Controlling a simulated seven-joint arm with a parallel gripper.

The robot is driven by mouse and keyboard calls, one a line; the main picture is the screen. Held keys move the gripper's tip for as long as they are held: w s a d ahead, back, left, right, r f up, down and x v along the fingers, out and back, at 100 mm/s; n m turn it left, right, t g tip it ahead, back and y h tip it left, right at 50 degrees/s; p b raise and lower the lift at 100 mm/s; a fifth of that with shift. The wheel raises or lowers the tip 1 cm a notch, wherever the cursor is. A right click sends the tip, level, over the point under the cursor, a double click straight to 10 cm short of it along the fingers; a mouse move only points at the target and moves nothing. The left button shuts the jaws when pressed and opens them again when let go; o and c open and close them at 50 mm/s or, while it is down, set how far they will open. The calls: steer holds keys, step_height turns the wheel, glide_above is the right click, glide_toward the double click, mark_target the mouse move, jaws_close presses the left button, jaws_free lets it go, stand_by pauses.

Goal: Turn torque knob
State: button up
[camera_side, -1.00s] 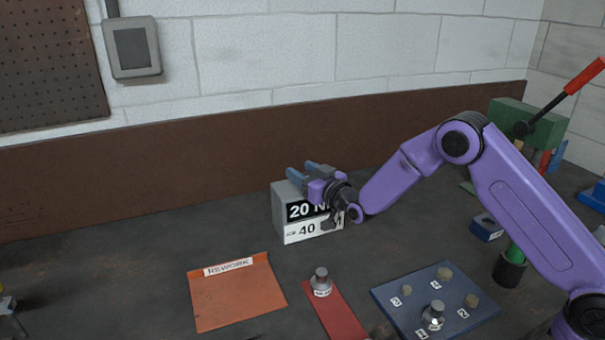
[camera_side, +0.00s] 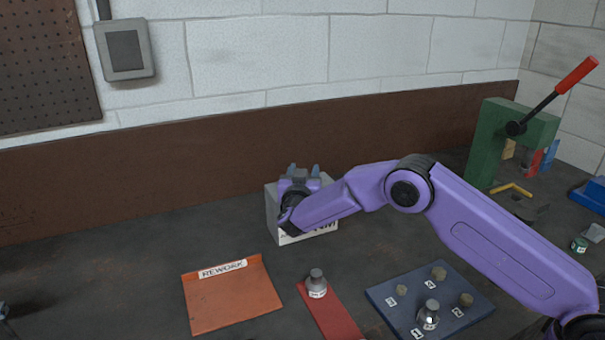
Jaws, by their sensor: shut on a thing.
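The grey torque box (camera_side: 272,211) stands on the bench near the back board. Its white front label shows only in part, as my wrist and forearm cover most of it. My gripper (camera_side: 303,169) is at the top of the box, with its two blue-grey fingertips pointing away from the camera. It is shut on the torque knob, which is largely hidden between the fingers and behind my wrist. I cannot tell the knob's angle from here.
An orange REWORK sheet (camera_side: 232,299) lies front left. A red strip (camera_side: 333,317) bears a metal piece (camera_side: 316,283). A blue numbered board (camera_side: 405,290) holds several pegs and a metal piece (camera_side: 428,315). A green lever press (camera_side: 488,148) stands at the right.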

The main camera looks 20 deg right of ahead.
steer(key=shift+m+g+h, duration=0.3)
steer(key=shift+m+h, duration=0.1)
steer(key=shift+h, duration=0.1)
steer(key=o, duration=1)
steer(key=shift+c, duration=0.2)
steer(key=v, duration=1.7)
steer(key=shift+s, duration=0.2)
steer(key=shift+a, duration=0.15)
